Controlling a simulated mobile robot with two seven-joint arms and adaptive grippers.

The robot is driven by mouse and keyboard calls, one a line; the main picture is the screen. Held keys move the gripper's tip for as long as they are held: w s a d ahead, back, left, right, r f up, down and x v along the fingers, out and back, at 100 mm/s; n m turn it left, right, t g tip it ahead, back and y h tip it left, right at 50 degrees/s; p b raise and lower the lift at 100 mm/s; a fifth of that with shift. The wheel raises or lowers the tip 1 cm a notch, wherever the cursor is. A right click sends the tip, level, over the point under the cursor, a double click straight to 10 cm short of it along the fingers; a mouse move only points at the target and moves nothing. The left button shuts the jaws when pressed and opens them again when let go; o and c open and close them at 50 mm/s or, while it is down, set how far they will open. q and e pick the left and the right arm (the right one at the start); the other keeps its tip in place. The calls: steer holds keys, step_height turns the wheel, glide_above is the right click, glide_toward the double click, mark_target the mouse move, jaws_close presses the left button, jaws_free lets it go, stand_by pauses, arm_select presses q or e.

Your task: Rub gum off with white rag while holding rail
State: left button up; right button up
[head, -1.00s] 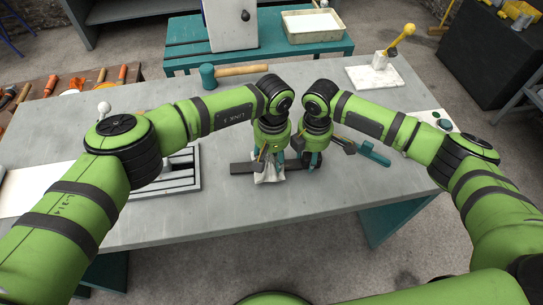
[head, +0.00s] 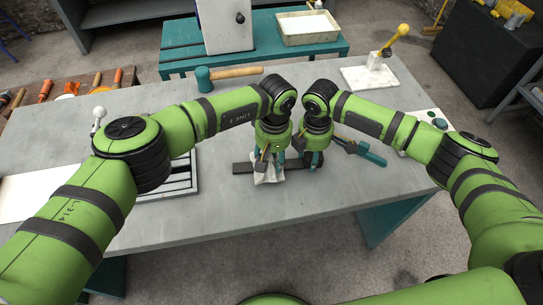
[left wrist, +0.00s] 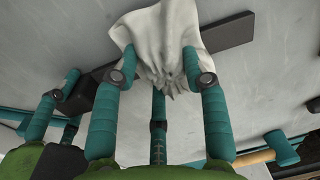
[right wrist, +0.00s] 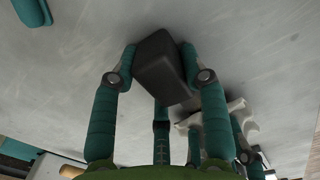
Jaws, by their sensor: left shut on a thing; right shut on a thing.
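The dark rail (head: 243,168) lies flat across the grey bench top, and it also shows in the left wrist view (left wrist: 230,35). My left gripper (head: 267,164) points down and is shut on the crumpled white rag (head: 268,177). The rag hangs over the rail, and its folds fill the space between my fingers in the left wrist view (left wrist: 160,45). My right gripper (head: 312,158) is close beside it, shut on the blocky dark right part of the rail (right wrist: 160,68). No gum shows; the rag and fingers hide part of the rail.
A teal mallet (head: 204,80) lies behind the grippers. A teal tool (head: 365,152) lies right of my right gripper. A slotted metal plate (head: 180,182) is at the left. A white board with a yellow-knobbed lever (head: 401,32) stands back right. The bench front is clear.

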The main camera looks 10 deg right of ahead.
mark_target(253, 162)
arm_select(q)
steer(key=shift+s+d+r+h, duration=0.2)
steer(key=shift+d+r, duration=0.15)
steer(key=shift+d, duration=0.15)
steer(key=shift+s+d+r+h, duration=0.15)
steer(key=shift+d+r+h, duration=0.05)
steer(key=shift+d+r, duration=0.3)
steer(key=shift+r, duration=0.35)
steer(key=shift+w+a+f, duration=0.1)
steer(key=shift+a, duration=1.6)
steer(key=shift+w+a+f, duration=0.1)
steer(key=shift+a, duration=1.55)
steer(key=shift+f, duration=1.15)
steer(key=shift+d, duration=0.1)
